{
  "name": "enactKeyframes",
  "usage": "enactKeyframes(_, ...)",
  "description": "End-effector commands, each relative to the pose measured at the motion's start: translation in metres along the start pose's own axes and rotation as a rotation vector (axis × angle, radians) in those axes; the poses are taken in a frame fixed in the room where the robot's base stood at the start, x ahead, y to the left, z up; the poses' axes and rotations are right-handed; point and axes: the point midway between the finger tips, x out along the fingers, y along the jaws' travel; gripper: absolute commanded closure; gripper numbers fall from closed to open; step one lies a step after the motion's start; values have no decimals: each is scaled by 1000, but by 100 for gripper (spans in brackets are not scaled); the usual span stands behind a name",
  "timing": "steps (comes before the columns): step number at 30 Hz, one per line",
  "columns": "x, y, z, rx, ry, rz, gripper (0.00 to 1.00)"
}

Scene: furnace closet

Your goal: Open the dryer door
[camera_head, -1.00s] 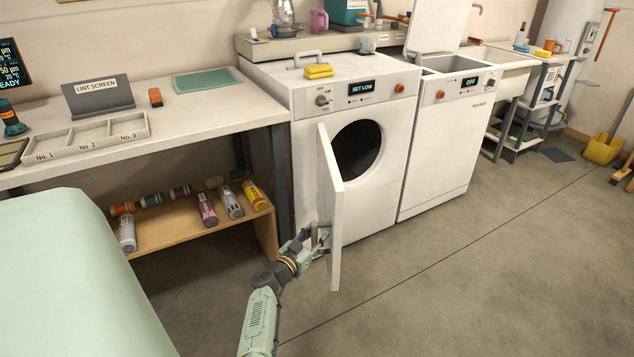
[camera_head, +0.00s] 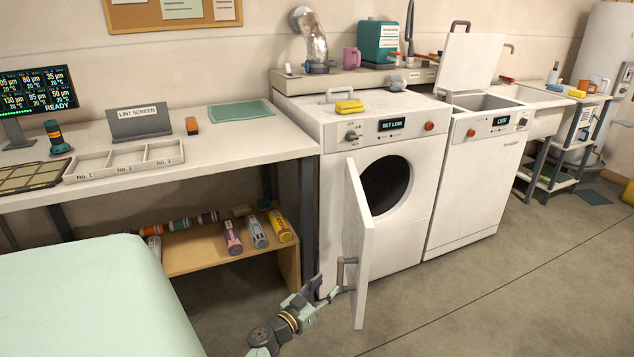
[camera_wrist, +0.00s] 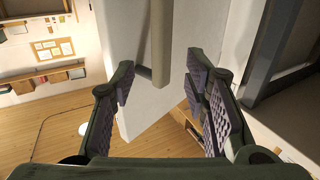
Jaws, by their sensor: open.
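The white dryer (camera_head: 398,229) stands against the wall with its round dark drum opening showing. Its door (camera_head: 357,245) is swung out wide on the left side of the opening. The grey bar handle (camera_head: 341,272) is on the door's left-hand face. My gripper (camera_head: 335,292) is low beside that face, close to the handle. In the wrist view my gripper (camera_wrist: 159,75) is open and empty, its padded fingers spread. The handle (camera_wrist: 162,40) lies ahead of the fingertips against the pale door (camera_wrist: 182,28), seemingly apart from them.
A workbench (camera_head: 240,145) with a sorting tray stands left of the dryer, above a low shelf (camera_head: 215,260) of cans. A white washer (camera_head: 470,195) with its lid up stands right of the dryer. Open concrete floor (camera_head: 480,300) lies in front.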

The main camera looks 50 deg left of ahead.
Motion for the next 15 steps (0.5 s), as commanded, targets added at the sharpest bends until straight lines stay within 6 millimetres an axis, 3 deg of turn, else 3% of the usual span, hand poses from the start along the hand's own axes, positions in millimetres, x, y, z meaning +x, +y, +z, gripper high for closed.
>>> enactKeyframes(6,-26,0,0,0,1,-1,58)
enactKeyframes(15,-33,0,0,0,0,1,58)
